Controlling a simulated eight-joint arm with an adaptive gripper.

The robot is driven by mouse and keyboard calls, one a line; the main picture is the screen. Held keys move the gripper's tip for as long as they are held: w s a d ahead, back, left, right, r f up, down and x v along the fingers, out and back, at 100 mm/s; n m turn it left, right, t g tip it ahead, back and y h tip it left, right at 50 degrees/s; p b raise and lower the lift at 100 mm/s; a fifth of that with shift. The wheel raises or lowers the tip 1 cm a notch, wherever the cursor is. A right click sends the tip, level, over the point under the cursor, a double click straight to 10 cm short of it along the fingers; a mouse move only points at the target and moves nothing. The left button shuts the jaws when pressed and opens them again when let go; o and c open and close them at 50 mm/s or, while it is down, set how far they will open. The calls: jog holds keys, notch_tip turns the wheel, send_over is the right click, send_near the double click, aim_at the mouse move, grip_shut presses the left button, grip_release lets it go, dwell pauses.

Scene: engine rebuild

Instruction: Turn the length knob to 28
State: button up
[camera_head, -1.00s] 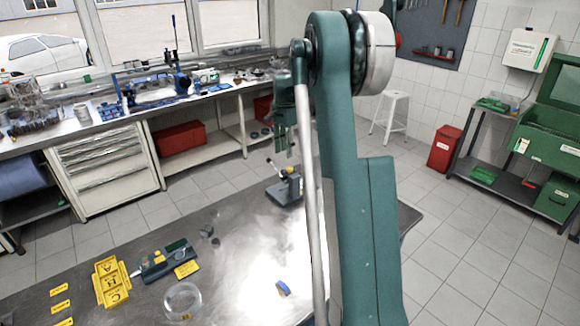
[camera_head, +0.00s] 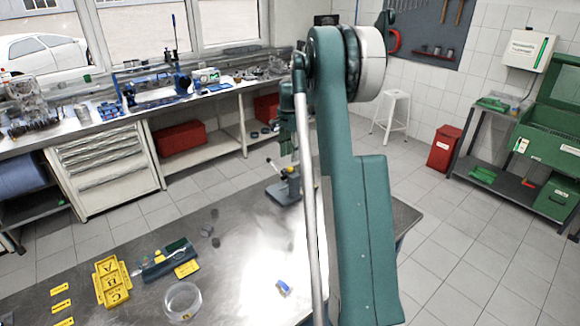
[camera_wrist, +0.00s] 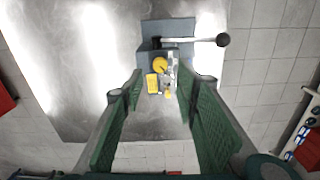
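A small grey bench device (camera_head: 285,188) with a lever stands on the steel table's far part. In the wrist view, the device (camera_wrist: 148,46) carries a round yellow knob (camera_wrist: 160,65), a yellow plate (camera_wrist: 152,84), and a silver lever ending in a black ball (camera_wrist: 223,40). Any markings on it are too small to read, so the length setting cannot be told. My gripper (camera_wrist: 160,88) is open, its green fingers apart on either side of the view with the device between and beyond them. In the head view, my gripper (camera_head: 288,135) hangs above the device, partly behind my arm.
On the steel table (camera_head: 225,268) lie yellow lettered plates (camera_head: 111,281), a dark tray (camera_head: 166,259), a clear round dish (camera_head: 183,301) and a small blue item (camera_head: 284,287). The device sits near the table's far edge.

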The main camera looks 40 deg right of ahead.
aim_at(290, 168)
jog(key=shift+f, duration=3.3)
jog(key=shift+c, duration=0.5)
jog(key=c, duration=0.8)
